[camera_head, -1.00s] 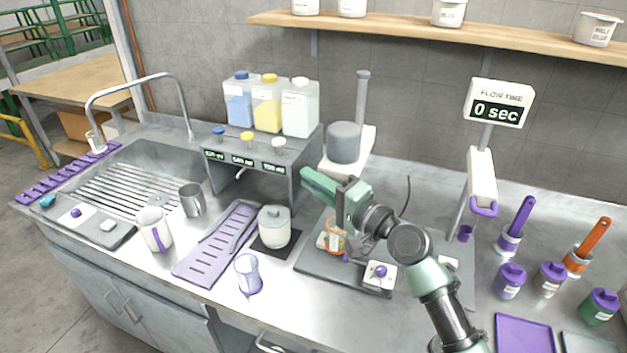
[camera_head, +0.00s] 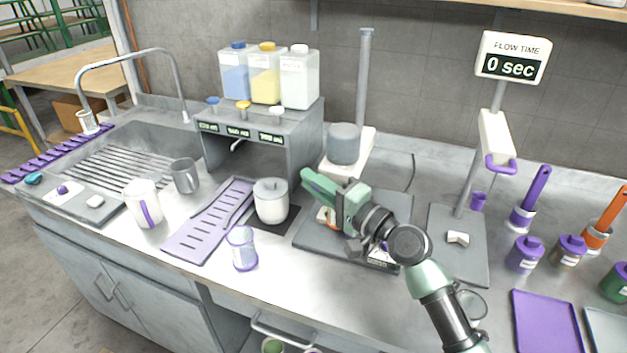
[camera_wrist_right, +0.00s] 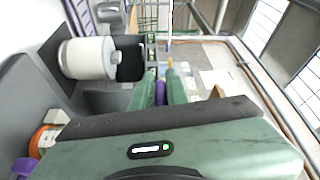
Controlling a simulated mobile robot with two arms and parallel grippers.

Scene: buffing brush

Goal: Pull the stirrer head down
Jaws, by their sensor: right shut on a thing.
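The stirrer head is a grey cylinder (camera_head: 343,143) on a white carriage, below the top of an upright grey post (camera_head: 363,80). My green right gripper (camera_head: 318,185) is just below and in front of it, pointing left, and is shut. It appears to hold the stirrer head, but the grip itself is hidden. In the right wrist view the fingers (camera_wrist_right: 160,92) are close together with a small purple part between them. Below my gripper, an orange-marked beaker (camera_head: 325,217) stands on the stirrer's dark base plate (camera_head: 312,238), mostly hidden. My left gripper is not in view.
A lidded pot (camera_head: 271,203) stands on a dark mat left of the base. A clear beaker with a purple base (camera_head: 242,250) and a slotted purple rack (camera_head: 200,235) are further left. A flow-time stand (camera_head: 497,140) rises at right. A dispenser shelf (camera_head: 270,118) stands behind left.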

